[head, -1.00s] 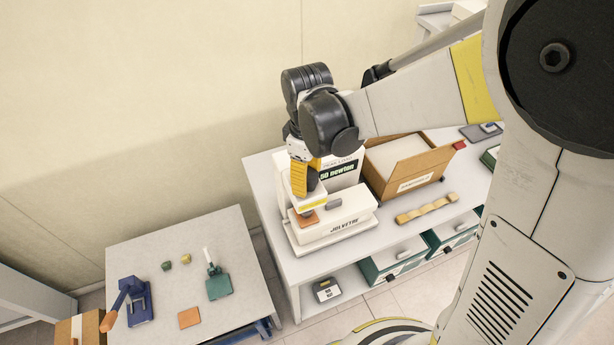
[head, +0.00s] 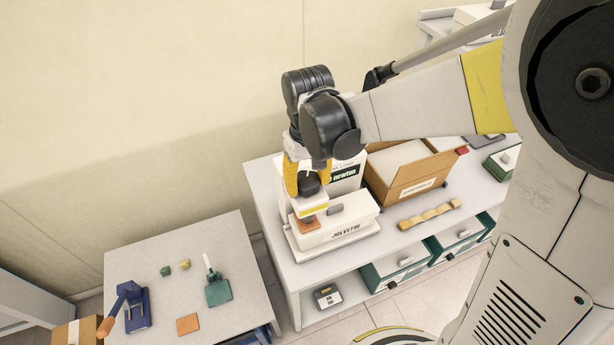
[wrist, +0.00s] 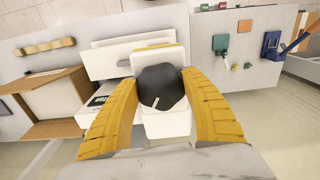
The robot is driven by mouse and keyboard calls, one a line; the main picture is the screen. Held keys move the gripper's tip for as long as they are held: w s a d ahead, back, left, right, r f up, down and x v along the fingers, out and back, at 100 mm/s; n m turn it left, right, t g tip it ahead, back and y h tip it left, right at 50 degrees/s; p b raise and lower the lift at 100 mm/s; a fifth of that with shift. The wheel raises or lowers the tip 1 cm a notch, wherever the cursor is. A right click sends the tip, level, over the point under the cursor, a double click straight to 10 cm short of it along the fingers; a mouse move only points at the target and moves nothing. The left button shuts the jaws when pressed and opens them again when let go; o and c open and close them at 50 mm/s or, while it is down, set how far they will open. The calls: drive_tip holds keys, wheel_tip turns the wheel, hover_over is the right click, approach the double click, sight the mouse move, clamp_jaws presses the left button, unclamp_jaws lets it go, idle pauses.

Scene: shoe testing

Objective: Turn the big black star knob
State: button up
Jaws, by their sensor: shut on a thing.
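The big black star knob (head: 309,184) sits on top of the white testing machine (head: 340,222). In the wrist view my gripper (wrist: 164,85) is shut on the knob, which lies between the two fingers. An orange-brown pad (head: 308,225) lies on the machine's base below the knob's head.
An open cardboard box (head: 415,178) stands right of the machine, and a tan wavy strip (head: 430,214) lies before it. Green bins (head: 395,266) are under the tabletop. A lower table (head: 240,270) at left holds a blue lever tool (head: 134,305) and a green tool (head: 217,287).

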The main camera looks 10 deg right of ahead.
sight(308, 180)
drive_tip(key=shift+m, duration=0.6)
drive_tip(key=o, duration=1.2)
drive_tip(key=shift+c, duration=0.2)
wheel_tip(308, 180, up, 12)
idle(0.3)
